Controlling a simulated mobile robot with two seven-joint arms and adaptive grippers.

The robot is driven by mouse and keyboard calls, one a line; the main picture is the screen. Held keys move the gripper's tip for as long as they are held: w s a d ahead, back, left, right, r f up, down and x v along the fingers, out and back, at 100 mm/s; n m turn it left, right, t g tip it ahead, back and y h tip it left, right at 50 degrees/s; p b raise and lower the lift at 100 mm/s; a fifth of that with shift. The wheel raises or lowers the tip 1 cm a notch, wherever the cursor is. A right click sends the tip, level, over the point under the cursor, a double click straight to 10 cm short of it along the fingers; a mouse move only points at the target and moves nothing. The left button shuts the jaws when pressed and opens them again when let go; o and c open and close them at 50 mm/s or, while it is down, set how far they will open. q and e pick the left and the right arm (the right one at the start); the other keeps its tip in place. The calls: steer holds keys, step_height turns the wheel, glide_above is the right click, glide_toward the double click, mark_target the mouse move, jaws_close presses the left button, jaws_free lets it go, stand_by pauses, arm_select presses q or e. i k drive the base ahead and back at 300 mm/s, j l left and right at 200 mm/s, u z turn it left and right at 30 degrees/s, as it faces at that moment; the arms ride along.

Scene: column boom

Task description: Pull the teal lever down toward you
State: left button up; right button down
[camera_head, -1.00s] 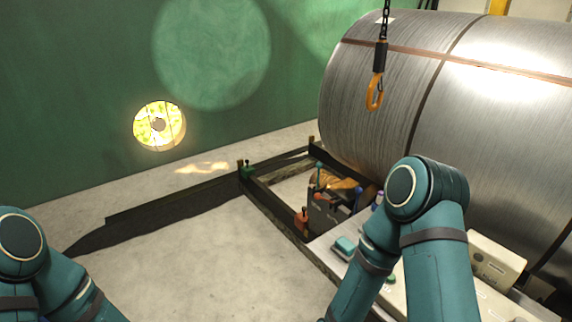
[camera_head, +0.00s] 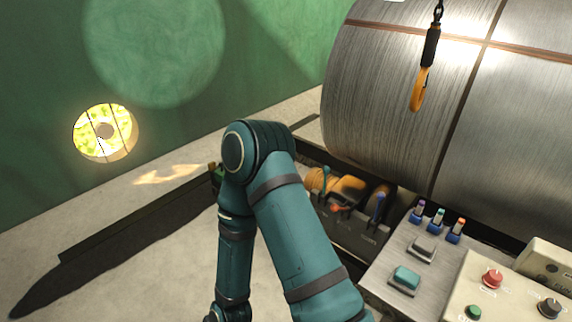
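A teal lever (camera_head: 325,180) stands upright in the dark lever bank, just right of my arm's elbow. Its lower part is hard to make out. A small toggle with a teal tip (camera_head: 439,217) stands on the grey panel between a purple-tipped and an orange-tipped one. Neither gripper is in view, so I cannot see whether either is open or shut.
A red-orange lever (camera_head: 338,207) and a blue lever (camera_head: 378,207) stand beside the teal one. The grey panel (camera_head: 385,258) carries a teal button (camera_head: 405,279). A beige box (camera_head: 480,300) has knobs. An orange hook (camera_head: 418,91) hangs before a large metal coil (camera_head: 390,110).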

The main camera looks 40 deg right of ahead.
mark_target(327, 169)
steer(key=i+z, duration=0.4)
steer(key=i, duration=0.25)
steer(key=i+j+z, duration=0.2)
steer(key=i+z, duration=0.2)
steer(key=i, duration=0.2)
steer(key=i+l+z, duration=0.1)
steer(key=i+z, duration=0.65)
steer(key=i+j+z, duration=0.15)
steer(key=i+z, duration=0.2)
steer(key=i+j+z, duration=0.2)
steer(key=i+z, duration=0.25)
steer(key=i, duration=0.15)
